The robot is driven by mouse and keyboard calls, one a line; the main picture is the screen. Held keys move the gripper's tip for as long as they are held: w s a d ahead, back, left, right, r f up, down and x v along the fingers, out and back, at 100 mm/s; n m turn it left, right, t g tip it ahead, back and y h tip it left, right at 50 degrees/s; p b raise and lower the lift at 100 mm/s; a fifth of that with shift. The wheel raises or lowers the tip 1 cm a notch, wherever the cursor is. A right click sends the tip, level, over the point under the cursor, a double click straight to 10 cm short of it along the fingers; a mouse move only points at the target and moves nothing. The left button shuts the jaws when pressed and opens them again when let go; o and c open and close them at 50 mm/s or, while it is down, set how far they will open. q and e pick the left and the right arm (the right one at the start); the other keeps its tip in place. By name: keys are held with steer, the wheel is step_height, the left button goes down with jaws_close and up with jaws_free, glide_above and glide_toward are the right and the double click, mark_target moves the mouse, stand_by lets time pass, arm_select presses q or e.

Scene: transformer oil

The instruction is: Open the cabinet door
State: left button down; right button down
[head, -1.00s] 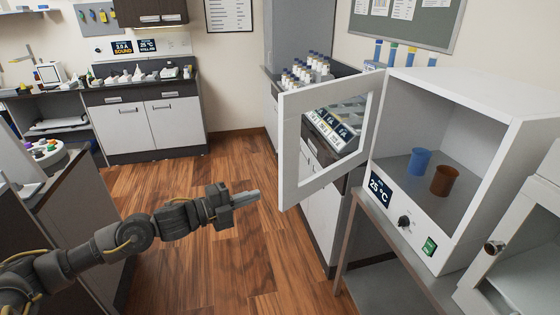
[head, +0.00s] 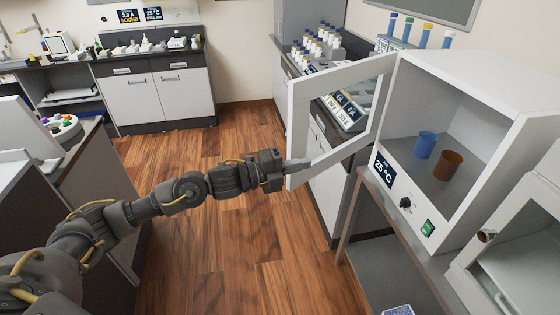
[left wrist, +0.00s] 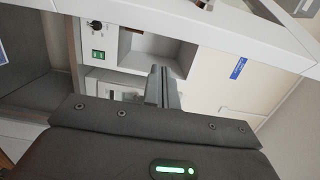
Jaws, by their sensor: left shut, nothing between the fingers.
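The white cabinet (head: 470,85) stands at the right in the head view. Its framed door (head: 297,115) with a clear pane is swung wide open toward the left. A blue cup (head: 425,145) and a brown cup (head: 447,166) stand inside on the cabinet floor. My left gripper (head: 298,166) is shut and empty, its fingertips at the lower free edge of the door; I cannot tell whether they touch it. In the left wrist view the closed fingers (left wrist: 162,88) point toward white panels, with a green switch (left wrist: 98,54) and black knob at upper left. My right gripper is not in view.
The cabinet's front panel carries a 25 °C display (head: 384,170). A second white cabinet (head: 520,240) stands at the lower right. A counter with bottles (head: 322,42) is behind the door. The wooden floor (head: 220,240) is clear.

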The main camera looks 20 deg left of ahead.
mark_target(288, 157)
arm_select(q)
steer(key=a, duration=0.1)
steer(key=w+a+p, duration=0.1)
steer(key=a, duration=0.2)
steer(key=shift+w, duration=0.4)
steer(key=shift+d, duration=0.1)
